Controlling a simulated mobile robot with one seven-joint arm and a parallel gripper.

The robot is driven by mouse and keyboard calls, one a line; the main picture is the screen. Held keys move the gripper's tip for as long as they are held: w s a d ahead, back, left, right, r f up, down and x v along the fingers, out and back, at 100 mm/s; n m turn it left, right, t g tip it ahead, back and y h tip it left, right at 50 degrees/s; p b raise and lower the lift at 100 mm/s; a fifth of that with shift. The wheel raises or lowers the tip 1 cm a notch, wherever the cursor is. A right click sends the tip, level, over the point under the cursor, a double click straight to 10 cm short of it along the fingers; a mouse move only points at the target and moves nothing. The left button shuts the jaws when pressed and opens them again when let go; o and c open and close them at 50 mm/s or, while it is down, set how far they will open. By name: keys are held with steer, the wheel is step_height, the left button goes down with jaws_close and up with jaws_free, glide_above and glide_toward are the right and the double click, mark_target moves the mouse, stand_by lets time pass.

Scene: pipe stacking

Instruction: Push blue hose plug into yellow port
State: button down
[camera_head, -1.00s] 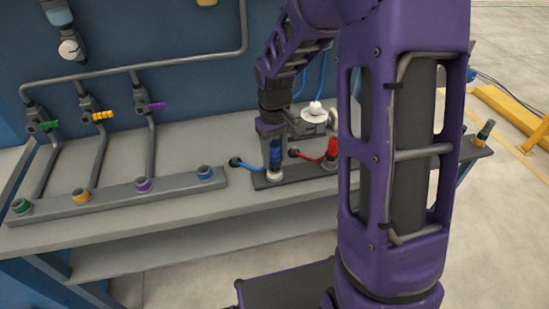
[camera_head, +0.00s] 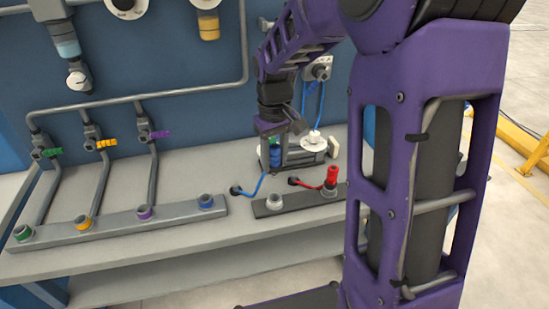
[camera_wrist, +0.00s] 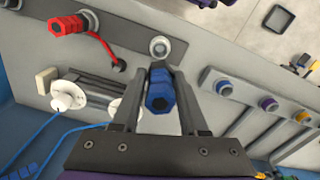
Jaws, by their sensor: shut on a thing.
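My gripper (camera_head: 272,147) is shut on the blue hose plug (camera_head: 275,158) and holds it in the air above the short dark rack. The wrist view shows the plug (camera_wrist: 160,92) between both fingers (camera_wrist: 160,110). A blue hose (camera_head: 258,186) runs from the plug to a fitting on the bench. The yellow port (camera_head: 83,223) is on the long grey manifold (camera_head: 115,220), far to the left of the plug; it also shows at the right of the wrist view (camera_wrist: 302,116). Its opening looks empty.
Green (camera_head: 22,232), purple (camera_head: 145,212) and blue (camera_head: 206,201) ports share the manifold. A red plug (camera_head: 331,175) stands on the rack beside an empty pale socket (camera_head: 274,200). Pipes with valves (camera_head: 100,145) rise behind the manifold. The air above the manifold's front is clear.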

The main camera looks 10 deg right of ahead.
steer(key=shift+r+p, duration=2.6)
steer(key=shift+r, duration=1.25)
